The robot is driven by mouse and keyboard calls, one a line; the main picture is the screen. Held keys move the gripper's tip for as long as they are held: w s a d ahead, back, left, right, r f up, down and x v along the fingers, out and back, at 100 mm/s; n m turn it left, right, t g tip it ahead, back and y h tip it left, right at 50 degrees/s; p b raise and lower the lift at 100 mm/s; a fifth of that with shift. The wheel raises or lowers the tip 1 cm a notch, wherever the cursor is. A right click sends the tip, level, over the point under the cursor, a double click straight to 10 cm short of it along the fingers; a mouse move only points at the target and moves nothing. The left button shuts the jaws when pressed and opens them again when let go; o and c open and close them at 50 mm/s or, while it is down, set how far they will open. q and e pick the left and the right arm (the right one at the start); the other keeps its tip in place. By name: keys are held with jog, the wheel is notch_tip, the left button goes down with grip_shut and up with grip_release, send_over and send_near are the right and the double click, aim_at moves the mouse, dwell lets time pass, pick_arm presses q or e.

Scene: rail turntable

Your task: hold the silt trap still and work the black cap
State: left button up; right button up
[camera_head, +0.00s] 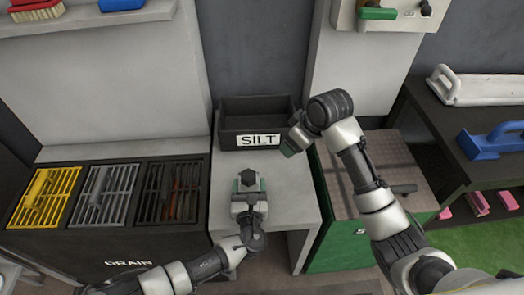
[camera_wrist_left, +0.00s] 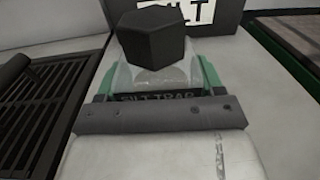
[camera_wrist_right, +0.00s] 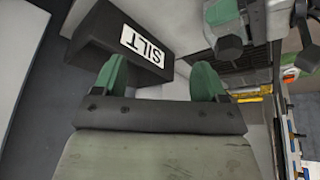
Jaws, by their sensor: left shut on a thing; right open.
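The silt trap is a clear, pale body (camera_wrist_left: 150,76) with a dark label strip and a black six-sided cap (camera_wrist_left: 152,36) on top. It stands upright on the grey bench, and the cap also shows in the head view (camera_head: 248,177). My left gripper (camera_wrist_left: 155,78) is shut on the body, below the cap; it shows in the head view (camera_head: 249,190) too. The cap is seated on the body; whether it is tight cannot be told. My right gripper (camera_wrist_right: 160,80) is open and empty, up and to the right of the cap in the head view (camera_head: 291,147).
A black bin labelled SILT (camera_head: 240,108) stands at the back of the bench (camera_head: 285,190). Left is a drain counter with yellow, grey and black grates (camera_head: 105,195). Right is a green cabinet (camera_head: 335,245), then a dark shelf with a blue-handled tool (camera_head: 492,141).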

aim_at(246, 175)
jog(key=s+a+r+n+g, duration=0.1)
jog(key=s+a+r+n, duration=0.2)
jog(key=s+a, duration=0.5)
jog(key=shift+y, duration=0.4)
jog(key=x, duration=0.4)
jog(key=w+x, duration=0.1)
jog(key=x, duration=0.3)
jog(key=a+x, duration=0.1)
jog(key=x, duration=0.4)
jog(key=shift+w+r, duration=0.25)
jog(key=shift+r, duration=0.15)
jog(key=shift+c, duration=0.4)
jog(key=c, duration=0.9)
jog(key=shift+n+g, duration=0.7)
jog(key=shift+n, duration=0.5)
jog(key=shift+c, duration=0.2)
jog(key=n+g, duration=0.1)
jog(key=n, duration=0.1)
jog(key=shift+n+y, duration=0.3)
jog(key=shift+s+n, duration=0.1)
jog(key=shift+n, duration=0.3)
